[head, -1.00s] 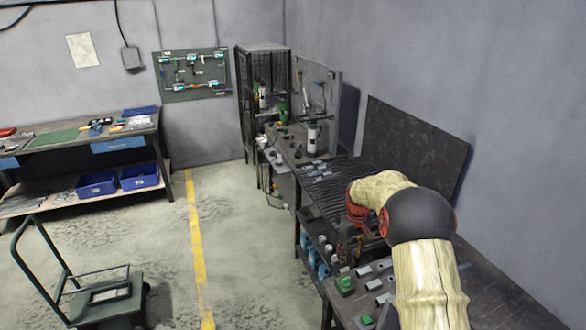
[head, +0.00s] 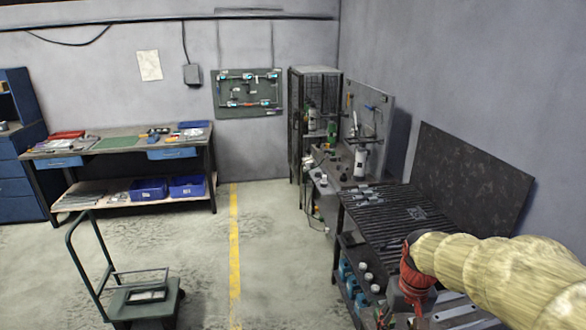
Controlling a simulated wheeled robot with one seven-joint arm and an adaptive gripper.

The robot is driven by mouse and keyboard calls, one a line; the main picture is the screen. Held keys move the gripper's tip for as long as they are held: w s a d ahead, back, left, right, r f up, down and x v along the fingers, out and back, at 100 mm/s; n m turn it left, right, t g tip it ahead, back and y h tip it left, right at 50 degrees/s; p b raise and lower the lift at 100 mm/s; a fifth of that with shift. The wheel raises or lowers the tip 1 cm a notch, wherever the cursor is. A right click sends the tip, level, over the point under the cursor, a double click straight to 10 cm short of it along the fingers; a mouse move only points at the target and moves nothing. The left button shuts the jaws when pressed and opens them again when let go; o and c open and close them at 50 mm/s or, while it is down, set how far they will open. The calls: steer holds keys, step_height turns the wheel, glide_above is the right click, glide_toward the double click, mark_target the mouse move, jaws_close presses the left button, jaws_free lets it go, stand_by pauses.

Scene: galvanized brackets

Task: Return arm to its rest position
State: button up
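My arm (head: 500,265) reaches in from the lower right of the head view, wrapped in a pale yellow cover. It ends in a red and dark wrist (head: 415,277) over the near end of the slatted workbench (head: 385,217). My gripper's fingers are hidden or too small to make out below the wrist, so I cannot tell whether they are open or hold anything. Several small metal brackets (head: 368,194) lie at the far end of the slatted top.
A dark panel (head: 470,187) leans on the right wall behind the bench. Bottles and cans (head: 350,275) stand on the shelf beneath. A green trolley (head: 140,298) stands at lower left. Another workbench (head: 125,140) stands against the back wall. The floor around the yellow line (head: 235,255) is clear.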

steer(key=s+a+r+t+b, duration=0.2)
steer(key=s+a+b, duration=0.1)
steer(key=s, duration=0.5)
steer(key=s+a+r+n+t+b, duration=0.1)
steer(key=s+a+r+t+b, duration=0.2)
steer(key=s, duration=0.5)
steer(key=shift+r, duration=0.3)
